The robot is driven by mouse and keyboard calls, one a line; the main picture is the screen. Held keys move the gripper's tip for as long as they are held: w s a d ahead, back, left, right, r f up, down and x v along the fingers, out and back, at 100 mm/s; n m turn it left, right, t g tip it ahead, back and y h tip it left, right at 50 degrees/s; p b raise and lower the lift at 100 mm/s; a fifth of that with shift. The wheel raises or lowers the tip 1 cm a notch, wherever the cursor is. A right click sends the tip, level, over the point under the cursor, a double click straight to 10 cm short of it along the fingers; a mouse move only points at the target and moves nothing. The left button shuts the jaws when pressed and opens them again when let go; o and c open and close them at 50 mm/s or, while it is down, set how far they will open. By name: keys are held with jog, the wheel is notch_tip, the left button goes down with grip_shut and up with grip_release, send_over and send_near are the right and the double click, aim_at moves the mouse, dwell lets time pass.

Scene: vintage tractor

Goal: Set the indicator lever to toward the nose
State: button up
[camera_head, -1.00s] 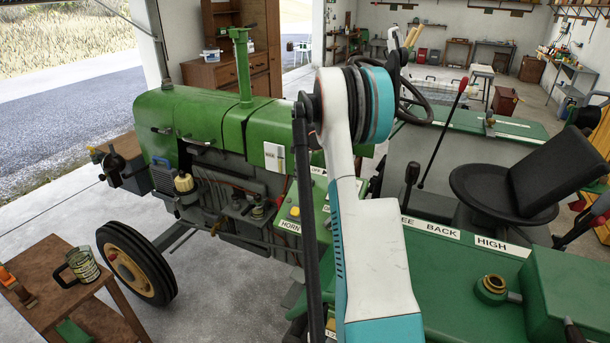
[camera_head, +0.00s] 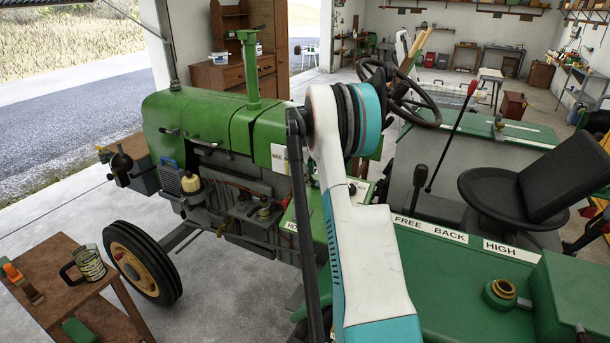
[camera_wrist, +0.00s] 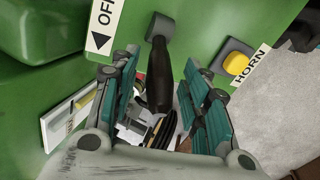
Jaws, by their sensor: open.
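In the wrist view a black lever (camera_wrist: 160,78) with a grey block at its top end stands out from a green panel, beside a white OFF label with an arrow (camera_wrist: 103,27). I take it for the indicator lever, though no label in view names it. My gripper (camera_wrist: 160,66) is open, with one teal-padded finger on each side of the lever. I cannot tell whether either finger touches it. In the head view my own arm hides the gripper and this lever.
A yellow button (camera_wrist: 236,58) with a HORN label is right of the fingers. The tractor's green hood (camera_head: 200,112), steering wheel (camera_head: 425,112) and seat (camera_head: 500,195) surround my arm. A small table (camera_head: 60,270) stands at lower left.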

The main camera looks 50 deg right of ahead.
jog(key=shift+r, duration=0.1)
jog(key=v, duration=1.1)
jog(key=shift+r, duration=0.4)
